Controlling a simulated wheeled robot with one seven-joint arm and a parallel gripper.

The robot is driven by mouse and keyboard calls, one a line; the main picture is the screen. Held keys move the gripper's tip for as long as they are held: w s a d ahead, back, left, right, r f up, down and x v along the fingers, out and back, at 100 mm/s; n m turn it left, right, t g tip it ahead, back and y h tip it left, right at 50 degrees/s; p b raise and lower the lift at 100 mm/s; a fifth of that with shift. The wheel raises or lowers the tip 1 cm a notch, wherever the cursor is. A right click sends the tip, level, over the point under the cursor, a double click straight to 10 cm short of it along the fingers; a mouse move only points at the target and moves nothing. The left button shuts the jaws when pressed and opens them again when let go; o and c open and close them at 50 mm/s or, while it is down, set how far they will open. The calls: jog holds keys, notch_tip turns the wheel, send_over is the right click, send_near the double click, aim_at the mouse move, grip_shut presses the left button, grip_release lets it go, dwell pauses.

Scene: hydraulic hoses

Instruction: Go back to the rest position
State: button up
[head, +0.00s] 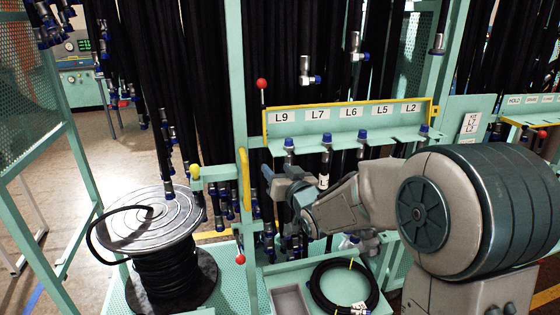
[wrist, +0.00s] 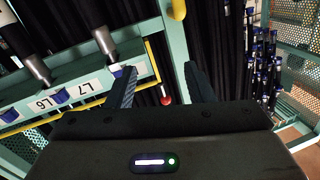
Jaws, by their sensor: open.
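My gripper (head: 272,180) is in front of the rack, just below the left end of the label strip. In the wrist view my gripper (wrist: 160,84) shows two dark fingers spread apart with nothing between them. The label strip (head: 345,112) reads L9, L7, L6, L5 and L2, with blue-capped hose ends in the holder below it. A hose (head: 324,183) with a white tag hangs just right of my gripper. My arm hides part of the lower rack.
A hose reel (head: 150,222) stands at left. A coiled hose (head: 343,290) and a grey tray (head: 290,300) lie below my arm. A green post (head: 238,110) and a yellow handle (head: 245,180) are close to my gripper. Black hoses (head: 200,80) hang densely behind.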

jog(key=s+d+f+m+g+h, duration=0.1)
jog(key=s+d+f+g+h, duration=0.2)
jog(key=s+d, duration=0.4)
jog(key=s+d+f+m+g+h, duration=0.1)
jog(key=s+d+g+h, duration=0.25)
jog(key=s+d, duration=0.3)
jog(key=s+d+f+g, duration=0.2)
jog(key=s+g, duration=0.1)
jog(key=s, duration=0.7)
jog(key=s+d+f+m+g+h, duration=0.1)
jog(key=s+d+g, duration=0.1)
jog(key=s, duration=0.8)
jog(key=shift+d+f+g, duration=0.2)
jog(key=shift+f+g, duration=0.15)
jog(key=shift+g, duration=0.1)
